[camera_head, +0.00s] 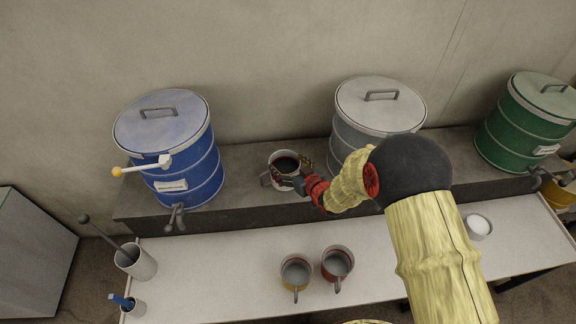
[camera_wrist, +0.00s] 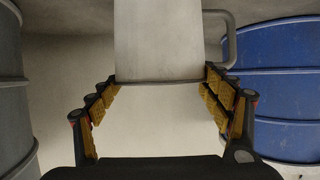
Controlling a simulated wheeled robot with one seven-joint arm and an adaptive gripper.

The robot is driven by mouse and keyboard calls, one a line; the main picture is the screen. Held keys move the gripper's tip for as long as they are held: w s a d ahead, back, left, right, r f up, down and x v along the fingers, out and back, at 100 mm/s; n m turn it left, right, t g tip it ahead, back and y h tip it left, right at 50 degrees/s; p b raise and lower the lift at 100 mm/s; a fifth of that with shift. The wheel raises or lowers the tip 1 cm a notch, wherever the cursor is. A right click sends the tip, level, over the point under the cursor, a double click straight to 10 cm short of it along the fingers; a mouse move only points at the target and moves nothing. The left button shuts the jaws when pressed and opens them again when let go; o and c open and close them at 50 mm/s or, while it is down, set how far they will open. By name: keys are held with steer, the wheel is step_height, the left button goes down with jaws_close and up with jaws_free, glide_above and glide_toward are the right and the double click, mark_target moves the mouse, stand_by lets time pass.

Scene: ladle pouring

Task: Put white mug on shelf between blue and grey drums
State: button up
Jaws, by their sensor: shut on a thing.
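The white mug (camera_head: 278,179) is upright at the shelf (camera_head: 240,208), between the blue drum (camera_head: 190,170) and the grey drum (camera_head: 375,122). Its inside looks dark. My gripper (camera_head: 291,174) is shut around the mug from the right front. In the wrist view the mug (camera_wrist: 165,40) stands between the two fingers, its handle on the right. The blue drum (camera_wrist: 285,80) is on the right there and the grey drum (camera_wrist: 12,90) on the left. I cannot tell whether the mug's base touches the shelf.
A green drum (camera_head: 525,125) stands farther right on the shelf. On the white table (camera_head: 210,270) are a yellow mug (camera_head: 296,272), a red mug (camera_head: 337,264), a white container (camera_head: 479,227) and two holders at the left. The blue drum's tap (camera_head: 175,217) juts forward.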

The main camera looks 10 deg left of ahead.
steer(key=shift+w, duration=0.1)
steer(key=o, duration=2.1)
steer(key=shift+f, duration=0.1)
steer(key=p+v, duration=0.1)
steer(key=v, duration=1.1)
steer(key=shift+r+p, duration=0.25)
steer(key=shift+p, duration=0.05)
